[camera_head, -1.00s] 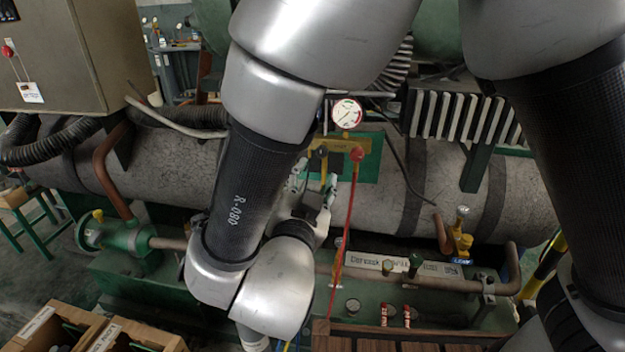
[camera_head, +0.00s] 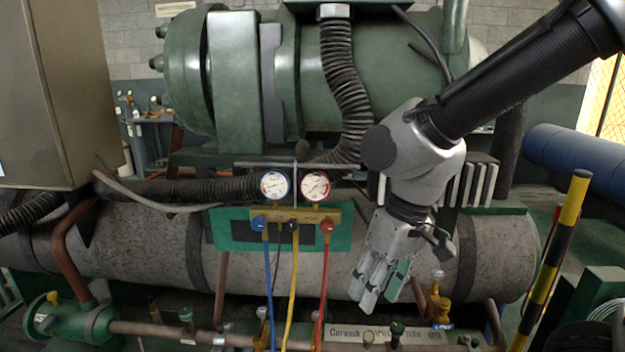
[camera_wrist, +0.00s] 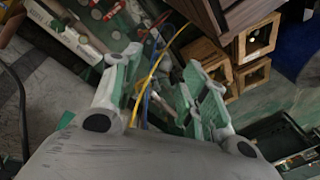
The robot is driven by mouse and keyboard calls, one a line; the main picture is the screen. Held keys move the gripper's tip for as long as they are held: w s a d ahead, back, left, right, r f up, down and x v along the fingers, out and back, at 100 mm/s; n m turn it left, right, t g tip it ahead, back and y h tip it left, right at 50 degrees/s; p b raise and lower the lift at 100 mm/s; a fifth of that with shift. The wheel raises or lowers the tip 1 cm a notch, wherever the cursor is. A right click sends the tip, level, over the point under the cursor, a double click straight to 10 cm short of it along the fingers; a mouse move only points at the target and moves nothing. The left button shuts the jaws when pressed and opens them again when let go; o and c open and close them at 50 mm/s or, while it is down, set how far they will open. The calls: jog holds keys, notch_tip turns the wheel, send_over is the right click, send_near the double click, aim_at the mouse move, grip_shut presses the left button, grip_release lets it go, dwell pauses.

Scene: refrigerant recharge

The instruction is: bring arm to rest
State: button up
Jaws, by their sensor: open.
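My gripper (camera_head: 382,277) hangs in front of the grey tank at the right of centre in the head view, fingers pointing down. In the wrist view my gripper (camera_wrist: 158,95) has its two green-padded fingers spread wide with nothing held between them. Blue and yellow hoses pass behind that gap. My arm comes in from the upper right, apart from the gauge manifold. The manifold (camera_head: 294,215) has two round gauges, a blue knob at left and a red knob at right.
The grey tank (camera_head: 150,245) runs across the scene below a green compressor (camera_head: 290,80). Blue (camera_head: 269,290), yellow (camera_head: 293,275) and red (camera_head: 322,285) hoses hang from the manifold. A yellow-black post (camera_head: 560,235) stands at right. Wooden crates (camera_wrist: 255,45) show in the wrist view.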

jog(key=s+d+r+m+t+h, duration=0.1)
jog(key=d+r, duration=0.4)
jog(key=d, duration=0.8)
jog(key=s+d+r+m+t+h, duration=0.1)
jog(key=d+r+m, duration=0.4)
jog(key=d, duration=0.8)
jog(key=s+t, duration=0.1)
jog(key=t, duration=0.1)
jog(key=shift+r+m+t+h, duration=0.15)
jog(key=shift+m+t+h, duration=0.15)
jog(key=shift+m, duration=0.1)
jog(key=shift+w+a, duration=0.1)
